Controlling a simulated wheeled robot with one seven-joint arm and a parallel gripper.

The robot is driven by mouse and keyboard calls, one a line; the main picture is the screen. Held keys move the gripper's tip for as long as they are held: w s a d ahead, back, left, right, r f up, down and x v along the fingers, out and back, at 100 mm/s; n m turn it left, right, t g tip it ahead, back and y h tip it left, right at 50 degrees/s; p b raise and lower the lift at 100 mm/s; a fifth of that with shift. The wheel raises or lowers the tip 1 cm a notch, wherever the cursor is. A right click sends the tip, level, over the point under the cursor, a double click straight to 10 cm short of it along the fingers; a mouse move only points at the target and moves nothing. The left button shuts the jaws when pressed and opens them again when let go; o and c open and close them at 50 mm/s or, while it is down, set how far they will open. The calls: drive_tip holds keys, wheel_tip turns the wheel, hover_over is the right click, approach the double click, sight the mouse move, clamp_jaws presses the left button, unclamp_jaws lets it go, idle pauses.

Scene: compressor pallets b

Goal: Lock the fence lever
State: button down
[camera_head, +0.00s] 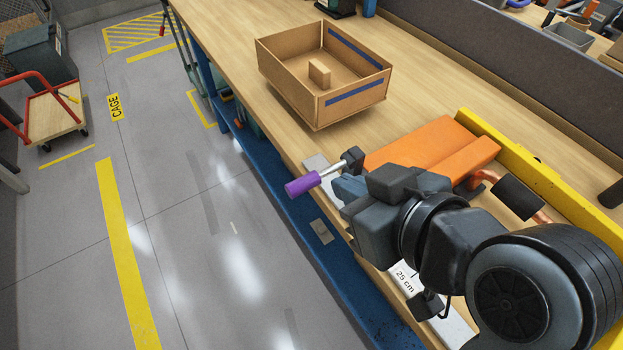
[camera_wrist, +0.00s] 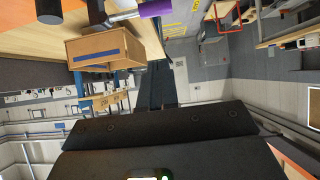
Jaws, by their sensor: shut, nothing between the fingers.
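The fence lever has a purple grip (camera_head: 302,185), a short metal shaft and a black pivot block (camera_head: 352,159) at the bench's front edge. Its grip sticks out over the aisle, level or nearly so. In the wrist view, the purple grip (camera_wrist: 156,8) shows at the top edge. My gripper (camera_head: 350,190) is dark grey, shut and empty, just right of and below the lever in the head view. Its fingertips are partly hidden, and I cannot tell whether they touch the lever. An orange plate (camera_head: 420,145) lies behind the lever on the bench.
An open cardboard box (camera_head: 285,88) with a small block inside stands farther back on the bench (camera_head: 225,45). The aisle floor (camera_head: 220,230) is clear.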

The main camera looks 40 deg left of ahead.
drive_tip(key=shift+a, duration=0.1)
drive_tip(key=p, duration=0.2)
hover_over(312, 183)
drive_tip(key=s+d, duration=0.2)
wheel_tip(312, 183, down, 5)
drive_tip(key=f, duration=0.2)
drive_tip(key=shift+a+f, duration=0.3)
drive_tip(key=shift+f, duration=0.1)
drive_tip(key=shift+w+a+f, duration=0.15)
drive_tip(key=shift+f, duration=0.7)
drive_tip(key=shift+f, duration=0.1)
